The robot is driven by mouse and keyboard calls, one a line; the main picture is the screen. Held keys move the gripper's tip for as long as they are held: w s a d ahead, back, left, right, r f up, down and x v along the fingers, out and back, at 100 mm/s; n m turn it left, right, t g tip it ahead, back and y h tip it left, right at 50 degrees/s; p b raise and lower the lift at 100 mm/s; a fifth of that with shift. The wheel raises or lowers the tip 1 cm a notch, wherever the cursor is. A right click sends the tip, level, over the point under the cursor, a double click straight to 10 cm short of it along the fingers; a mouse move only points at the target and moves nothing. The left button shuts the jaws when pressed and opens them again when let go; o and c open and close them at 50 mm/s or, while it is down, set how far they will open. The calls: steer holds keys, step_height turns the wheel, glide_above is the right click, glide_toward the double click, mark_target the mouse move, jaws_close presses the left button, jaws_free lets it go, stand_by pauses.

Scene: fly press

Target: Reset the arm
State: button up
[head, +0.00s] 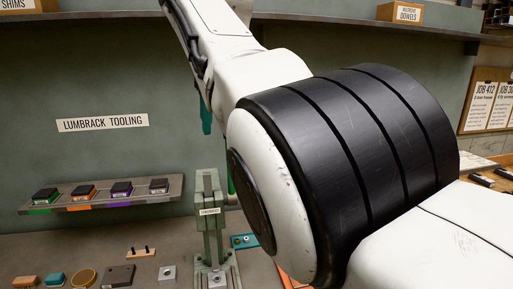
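My white arm (285,75) with its wide black-banded joint (350,140) fills the middle and right of the head view. It runs up out of the top of the picture, and my gripper is out of the frame. The grey-green fly press (211,220) stands on the bench, just left of my arm's joint, with a small label on its front. A teal part (206,117) shows above it, partly behind my arm. I cannot tell what it belongs to. My arm hides much of the area right of the press.
A sloped shelf (60,208) on the left holds several dark tooling blocks with coloured tags. Small blocks, a round tan ring (84,278) and a pegged piece (140,253) lie on the bench below. An upper shelf (110,15) carries labelled boxes. Job sheets (481,104) hang at right.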

steer(key=w+d+f+b, duration=0.1)
steer(key=d+f, duration=0.1)
steer(key=f, duration=1)
steer(key=w+d+f, duration=0.2)
steer(key=d+f, duration=0.1)
steer(key=f, duration=0.9)
steer(key=s+d+f+m+b, duration=0.1)
steer(key=s+d+f, duration=0.25)
steer(key=f, duration=0.45)
steer(key=s+d+f, duration=0.2)
steer(key=d+f, duration=0.2)
steer(key=f, duration=0.3)
steer(key=s+d+f+m+b, duration=0.1)
steer(key=s+d+f, duration=0.2)
steer(key=f, duration=0.5)
steer(key=s+d+f+m, duration=0.1)
steer(key=s+d+f, duration=0.45)
steer(key=s, duration=0.25)
steer(key=s+d+f, duration=0.4)
steer(key=s+f, duration=0.2)
steer(key=s, duration=0.2)
steer(key=s+d+m+b, duration=0.1)
steer(key=s+d, duration=0.3)
steer(key=s, duration=0.7)
steer(key=s+d+f+m+h+b, duration=0.1)
steer(key=s+d, duration=0.3)
steer(key=s, duration=0.7)
steer(key=shift+s+d+f+m+g, duration=0.2)
steer(key=shift+s+d+m+g, duration=0.1)
steer(key=shift+d, duration=0.1)
